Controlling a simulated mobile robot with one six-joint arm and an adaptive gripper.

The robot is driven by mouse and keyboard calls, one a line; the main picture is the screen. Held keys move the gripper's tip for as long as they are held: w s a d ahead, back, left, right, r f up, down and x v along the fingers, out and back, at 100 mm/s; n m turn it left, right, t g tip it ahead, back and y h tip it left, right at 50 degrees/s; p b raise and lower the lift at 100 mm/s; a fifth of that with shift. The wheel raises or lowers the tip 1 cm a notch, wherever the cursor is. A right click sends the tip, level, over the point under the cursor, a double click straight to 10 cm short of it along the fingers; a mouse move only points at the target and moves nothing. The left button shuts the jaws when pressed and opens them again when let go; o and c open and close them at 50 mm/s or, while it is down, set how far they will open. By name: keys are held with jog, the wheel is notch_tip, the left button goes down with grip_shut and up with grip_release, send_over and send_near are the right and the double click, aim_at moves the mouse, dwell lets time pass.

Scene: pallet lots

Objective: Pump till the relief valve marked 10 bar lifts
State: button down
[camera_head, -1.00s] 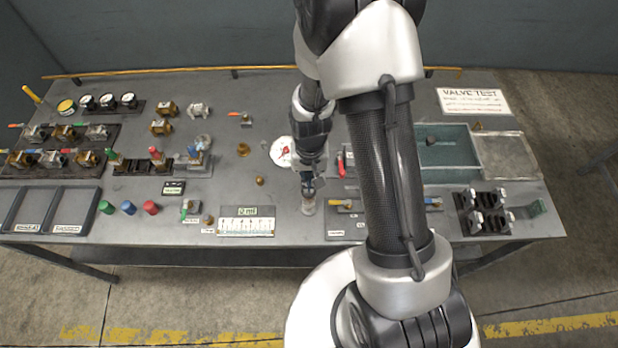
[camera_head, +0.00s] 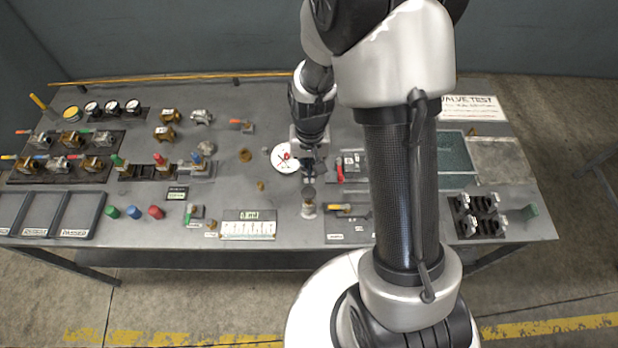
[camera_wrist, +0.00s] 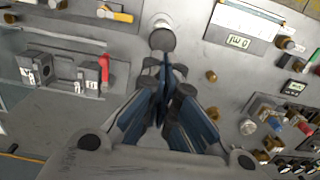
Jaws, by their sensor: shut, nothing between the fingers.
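My gripper (camera_head: 308,176) points down over the middle of the bench, its fingers shut and empty in the wrist view (camera_wrist: 165,72). Just in front of it is a short grey post with a round top (camera_head: 308,207), also in the wrist view (camera_wrist: 162,39); whether the fingertips touch it I cannot tell. A white round dial with a red mark (camera_head: 281,158) lies behind my gripper, partly covered. Valves with green, red and blue tops (camera_head: 160,164) stand at the left. I cannot read a 10 bar marking on any of them.
A small display plate (camera_head: 248,225) is left of the post. A red-handled valve (camera_head: 340,170) and a yellow-handled one (camera_head: 340,207) sit to the right. Trays (camera_head: 78,215), gauges (camera_head: 112,106) and more valves fill the left side. My arm covers part of the right side.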

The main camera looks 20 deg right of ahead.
notch_tip(320, 180, up, 4)
jog(key=shift+r, duration=0.2)
dwell(1.5)
jog(key=s+r+n+t+b, duration=0.2)
jog(key=s+r+b, duration=0.45)
jog(key=r, duration=0.25)
jog(key=s+r+n+t+b, duration=0.1)
jog(key=s+b, duration=0.4)
jog(key=s, duration=0.5)
jog(key=shift+s+a+r+n+t, duration=0.15)
jog(key=shift+s+a+n+t, duration=0.2)
jog(key=shift+t, duration=0.45)
